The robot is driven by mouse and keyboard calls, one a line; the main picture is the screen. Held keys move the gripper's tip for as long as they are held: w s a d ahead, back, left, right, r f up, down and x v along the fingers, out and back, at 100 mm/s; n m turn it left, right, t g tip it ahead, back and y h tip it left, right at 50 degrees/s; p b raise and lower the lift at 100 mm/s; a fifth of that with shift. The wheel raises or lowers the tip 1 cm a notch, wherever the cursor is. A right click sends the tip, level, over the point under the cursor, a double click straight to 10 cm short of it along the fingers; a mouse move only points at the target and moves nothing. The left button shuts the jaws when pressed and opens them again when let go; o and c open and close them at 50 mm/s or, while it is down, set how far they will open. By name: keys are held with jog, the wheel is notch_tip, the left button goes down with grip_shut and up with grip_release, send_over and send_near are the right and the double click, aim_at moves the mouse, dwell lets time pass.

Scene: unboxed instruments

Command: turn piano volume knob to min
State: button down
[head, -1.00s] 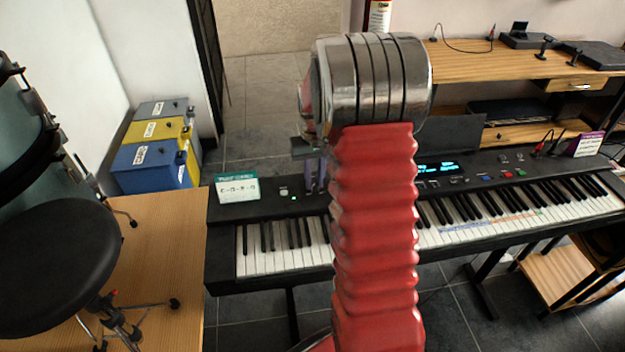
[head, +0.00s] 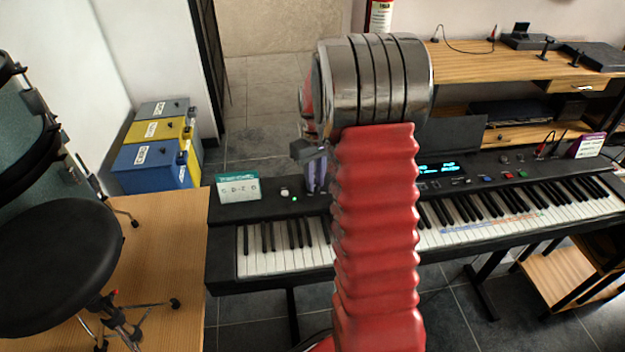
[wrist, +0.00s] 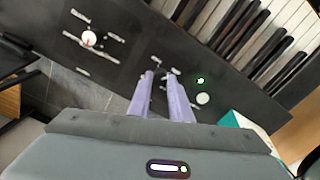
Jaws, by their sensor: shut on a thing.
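The black keyboard piano (head: 225,265) stands across the head view. My gripper (head: 317,188) reaches down to its top panel, left of my red arm. In the wrist view my gripper (wrist: 161,76) has its two purple fingers on the panel, a narrow gap apart, with small white markings around the tips. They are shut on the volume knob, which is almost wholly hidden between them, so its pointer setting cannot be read. A second, white knob with a red mark (wrist: 89,38) sits apart, to the upper left in the wrist view.
A white round button (wrist: 203,98) and a green light (wrist: 201,80) are close beside the fingers. A teal-and-white card (head: 238,188) stands on the piano's left end. A black stool (head: 55,250) is at the left. My arm hides the middle of the piano.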

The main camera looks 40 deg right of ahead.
aim_at(315, 184)
jog(key=c, duration=1.6)
grip_release()
jog(key=shift+f, duration=0.1)
notch_tip(315, 184, up, 14)
jog(key=shift+f, duration=0.15)
